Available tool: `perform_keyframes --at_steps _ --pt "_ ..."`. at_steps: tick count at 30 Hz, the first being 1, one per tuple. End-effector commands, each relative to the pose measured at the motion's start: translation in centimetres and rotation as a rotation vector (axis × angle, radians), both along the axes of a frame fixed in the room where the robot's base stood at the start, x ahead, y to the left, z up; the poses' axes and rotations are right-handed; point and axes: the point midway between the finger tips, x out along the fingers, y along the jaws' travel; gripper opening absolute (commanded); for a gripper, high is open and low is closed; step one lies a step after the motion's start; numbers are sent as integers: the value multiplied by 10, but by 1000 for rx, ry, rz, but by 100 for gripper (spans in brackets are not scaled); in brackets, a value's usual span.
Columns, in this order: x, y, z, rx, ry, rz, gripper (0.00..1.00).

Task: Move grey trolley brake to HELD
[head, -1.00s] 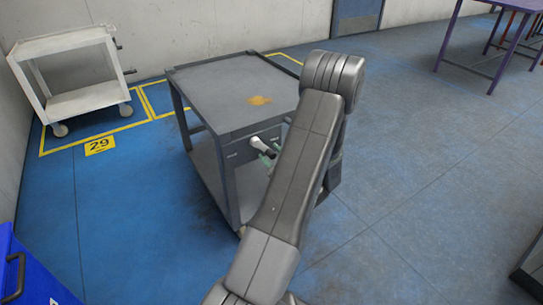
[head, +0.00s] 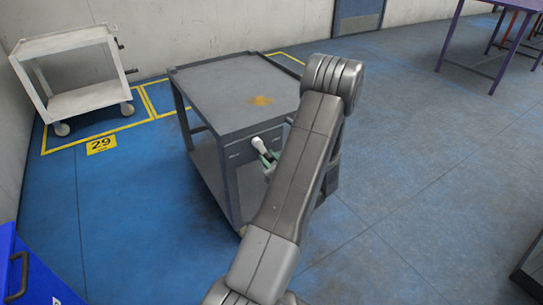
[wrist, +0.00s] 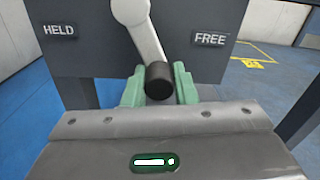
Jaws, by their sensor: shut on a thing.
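The grey trolley (head: 225,95) stands in the middle of the head view, its front panel facing my arm. In the wrist view its dark panel (wrist: 85,50) bears a HELD label (wrist: 58,29) on the left and a FREE label (wrist: 208,39) on the right. The brake lever (wrist: 146,38) has a pale pivot and shaft and a black end knob. It hangs down between the labels, tilted a little toward FREE. My gripper (wrist: 160,86) is shut on the lever's knob, a green finger on each side. In the head view my arm partly hides the panel.
A white cart (head: 85,100) stands at the far left near floor marking 29 (head: 101,145). A blue bin (head: 30,270) is at the lower left. A purple table (head: 480,50) is at the upper right.

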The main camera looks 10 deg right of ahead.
Motion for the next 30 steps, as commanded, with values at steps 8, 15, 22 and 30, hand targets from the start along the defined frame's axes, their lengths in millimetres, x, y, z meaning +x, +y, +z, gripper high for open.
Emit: perform_keyframes --at_steps 8,15,22,30 --pt "-5 16 -2 247 85 -1 0" --pt "-10 30 -3 462 163 -1 0" --pt "-16 44 0 666 237 -1 0" --pt "-21 58 4 883 319 -2 0"
